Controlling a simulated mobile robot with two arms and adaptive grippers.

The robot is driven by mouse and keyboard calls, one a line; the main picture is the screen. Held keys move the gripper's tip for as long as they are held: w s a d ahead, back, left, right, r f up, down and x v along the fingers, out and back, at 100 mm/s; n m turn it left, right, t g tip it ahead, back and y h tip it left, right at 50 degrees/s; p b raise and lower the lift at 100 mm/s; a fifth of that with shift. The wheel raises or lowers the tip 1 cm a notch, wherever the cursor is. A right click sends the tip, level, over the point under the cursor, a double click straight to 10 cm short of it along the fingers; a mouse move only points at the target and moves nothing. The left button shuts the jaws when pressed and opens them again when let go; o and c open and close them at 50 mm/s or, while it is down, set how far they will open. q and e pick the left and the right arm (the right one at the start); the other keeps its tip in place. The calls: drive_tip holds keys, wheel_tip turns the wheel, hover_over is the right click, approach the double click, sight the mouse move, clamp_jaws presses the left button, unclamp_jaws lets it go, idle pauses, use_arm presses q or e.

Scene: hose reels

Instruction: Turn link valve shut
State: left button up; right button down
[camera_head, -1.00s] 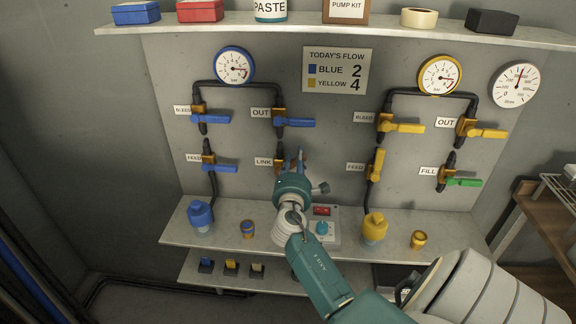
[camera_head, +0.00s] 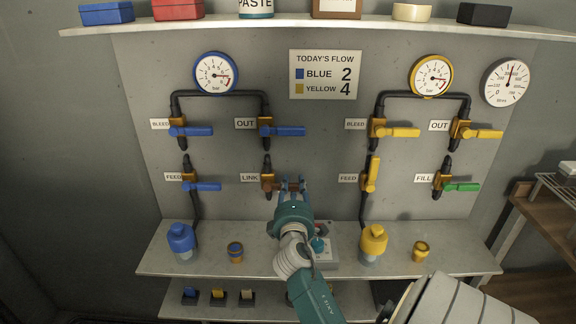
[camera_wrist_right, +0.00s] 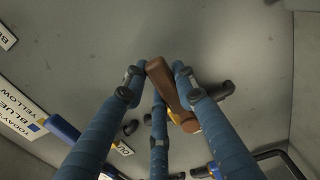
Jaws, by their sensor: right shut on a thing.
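The link valve (camera_head: 267,182) is on the wall panel, just right of the LINK label (camera_head: 250,178). Its brown handle (camera_wrist_right: 166,84) points sideways to the right in the head view. My right gripper (camera_head: 293,185) reaches up from below, with its fingers around the handle and shut on it. In the right wrist view the handle lies between the blue fingers. The fingers partly hide the handle in the head view. My left gripper is not in view.
Blue-handled valves (camera_head: 282,131) sit above and left of the link valve. The yellow feed valve (camera_head: 371,174) stands upright to its right. A shelf (camera_head: 210,258) below carries a blue bottle (camera_head: 181,240), a yellow bottle (camera_head: 373,242) and a control box (camera_head: 325,255).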

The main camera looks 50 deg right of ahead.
drive_tip(key=shift+w+r, duration=0.15)
drive_tip(key=shift+r, duration=0.05)
idle(0.3)
drive_tip(key=c, duration=1.5)
unclamp_jaws()
drive_tip(key=shift+o, duration=0.8)
drive_tip(key=shift+w+f, duration=0.1)
drive_tip(key=shift+f, duration=0.1)
drive_tip(key=v, duration=0.7)
drive_tip(key=shift+s, duration=0.25)
drive_tip(key=shift+a, duration=0.1)
